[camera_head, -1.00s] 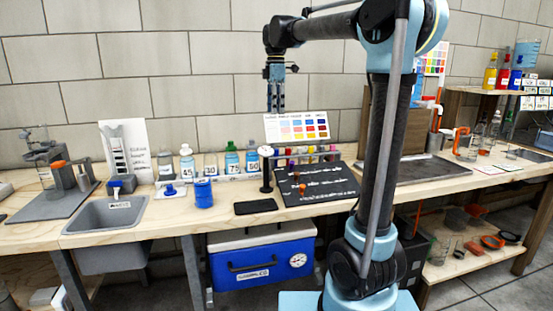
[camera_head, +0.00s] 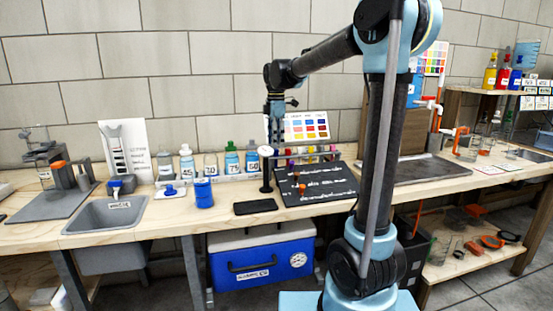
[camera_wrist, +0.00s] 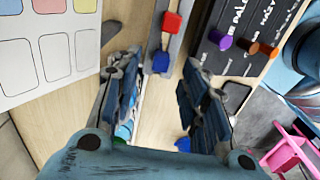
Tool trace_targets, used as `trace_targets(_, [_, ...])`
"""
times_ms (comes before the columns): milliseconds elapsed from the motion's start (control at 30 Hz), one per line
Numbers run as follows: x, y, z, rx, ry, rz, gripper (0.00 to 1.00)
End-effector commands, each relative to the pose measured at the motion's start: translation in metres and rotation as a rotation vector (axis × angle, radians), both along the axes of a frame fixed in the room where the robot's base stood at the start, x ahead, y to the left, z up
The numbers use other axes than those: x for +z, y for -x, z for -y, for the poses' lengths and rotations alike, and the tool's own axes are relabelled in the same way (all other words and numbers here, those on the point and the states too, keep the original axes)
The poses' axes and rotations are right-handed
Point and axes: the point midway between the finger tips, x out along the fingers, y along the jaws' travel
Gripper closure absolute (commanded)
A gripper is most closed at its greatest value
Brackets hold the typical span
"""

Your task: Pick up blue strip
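A small blue-topped piece (camera_wrist: 160,62), perhaps the blue strip, sits on a narrow grey rack (camera_wrist: 172,42) in the wrist view, beside a red-topped piece (camera_wrist: 171,21). My gripper (camera_wrist: 162,64) is open and empty, pointing down. The blue piece appears between its two fingertips in that view; I cannot tell how far below them it is. In the head view my gripper (camera_head: 275,140) hangs at the left end of the rack of coloured tops (camera_head: 310,152). It hides the blue piece there.
A colour chart (camera_head: 306,127) stands behind the rack. A dark labelled board (camera_head: 318,184) lies in front of it. Several bottles (camera_head: 231,160) stand left of my gripper. A black flat pad (camera_head: 255,207) and a blue jar (camera_head: 203,193) are nearer the front edge.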

Motion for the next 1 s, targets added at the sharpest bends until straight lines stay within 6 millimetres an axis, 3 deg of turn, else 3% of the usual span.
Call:
trace_targets(233, [-0.03, 0.0, 0.0, 0.0, 0.0, 0.0, 0.6])
trace_targets(567, [-0.036, 0.0, 0.0, 0.0, 0.0, 0.0, 0.6])
trace_targets(600, [-0.036, 0.0, 0.0, 0.0, 0.0, 0.0, 0.69])
trace_targets(767, [-0.036, 0.0, 0.0, 0.0, 0.0, 0.0, 0.93])
trace_targets(1000, [-0.036, 0.0, 0.0, 0.0, 0.0, 0.0, 0.93])
